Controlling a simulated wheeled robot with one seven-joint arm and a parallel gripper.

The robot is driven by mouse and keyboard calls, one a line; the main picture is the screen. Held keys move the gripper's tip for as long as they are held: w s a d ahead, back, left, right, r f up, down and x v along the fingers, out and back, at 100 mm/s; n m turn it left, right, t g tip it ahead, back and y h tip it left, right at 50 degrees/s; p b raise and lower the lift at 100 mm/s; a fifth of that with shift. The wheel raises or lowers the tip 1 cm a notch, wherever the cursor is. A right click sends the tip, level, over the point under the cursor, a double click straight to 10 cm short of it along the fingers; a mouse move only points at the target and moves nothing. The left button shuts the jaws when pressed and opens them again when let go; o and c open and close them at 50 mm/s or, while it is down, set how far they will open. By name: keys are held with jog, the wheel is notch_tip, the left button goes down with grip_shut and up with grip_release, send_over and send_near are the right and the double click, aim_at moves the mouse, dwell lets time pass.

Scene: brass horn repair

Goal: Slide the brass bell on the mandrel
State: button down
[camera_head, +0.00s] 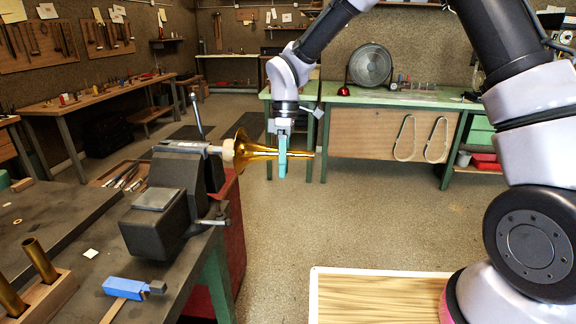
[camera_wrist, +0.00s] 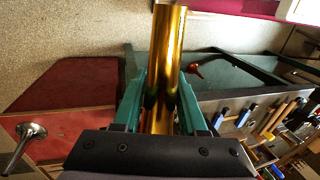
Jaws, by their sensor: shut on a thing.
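The brass bell (camera_head: 243,152) is a golden horn lying roughly level, its flared mouth to the left and its narrow end pointing right. My gripper (camera_head: 283,158) is shut on its narrow part with teal fingers. In the wrist view, the gripper (camera_wrist: 166,80) has a finger on each side of the brass tube (camera_wrist: 170,40). The mandrel (camera_head: 214,149) is a pale rod with a tan end, sticking out to the right from a dark vise (camera_head: 178,175). The tan end meets the bell's mouth in the picture; whether it is inside is hidden.
The vise stands at the edge of the dark bench (camera_head: 70,225), with a lever rising behind the mandrel. A blue-handled tool (camera_head: 125,288) and a wooden block with brass tubes (camera_head: 45,295) lie nearer. The floor right of the bell is open.

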aim_at(266, 159)
jog(key=shift+w+a, duration=0.1)
jog(key=shift+a, duration=2.1)
jog(key=shift+c, duration=1.9)
grip_release()
jog(key=shift+r, duration=0.15)
jog(key=v, duration=1)
jog(key=shift+w+r, duration=0.15)
jog(key=shift+r, duration=0.15)
